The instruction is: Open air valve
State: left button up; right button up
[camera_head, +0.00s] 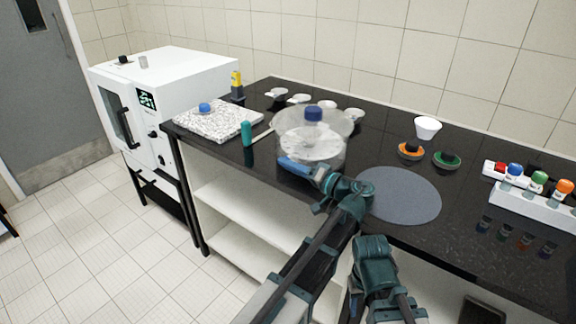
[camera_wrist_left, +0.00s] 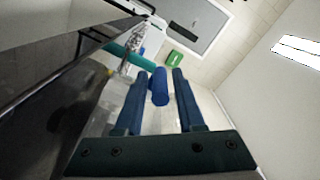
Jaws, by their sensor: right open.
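A grey round mat (camera_head: 400,195) lies right of the desiccator. A teal-handled brush (camera_head: 246,132) and a speckled slab (camera_head: 210,122) lie to the left. A white oven (camera_head: 190,80) stands beyond. A white rack with colored-cap bottles (camera_head: 540,205) is at right.

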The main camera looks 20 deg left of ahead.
pick_arm(q)
grip_shut()
jog(key=shift+r, duration=0.1)
notch_tip(320, 180, up, 2)
jog(key=g+h+p, duration=0.1)
jog(key=h+p, duration=0.3)
jog(key=p, duration=0.6)
jog(key=shift+a, duration=0.1)
jog(key=g+h+p, duration=0.1)
jog(key=h+p, duration=0.1)
jog(key=p, duration=0.1)
jog(key=g+h+p, duration=0.1)
jog(key=h+p, duration=0.1)
jog(key=p, duration=0.2)
jog(key=a+g+h+p, duration=0.1)
jog(key=h+p, duration=0.1)
jog(key=p, duration=0.2)
jog(key=shift+w+r+h, duration=0.25)
jog(key=shift+r+h, duration=0.05)
jog(key=shift+h, duration=0.1)
jog(key=shift+a+f+g+h+p, duration=0.15)
jog(key=shift+g+h+p, duration=0.25)
jog(key=shift+h+p, duration=0.6)
jog(key=shift+a+h+p, duration=0.1)
jog(key=shift+h+p, duration=0.25)
jog(key=shift+h, duration=0.45)
jog(key=shift+g, duration=0.3)
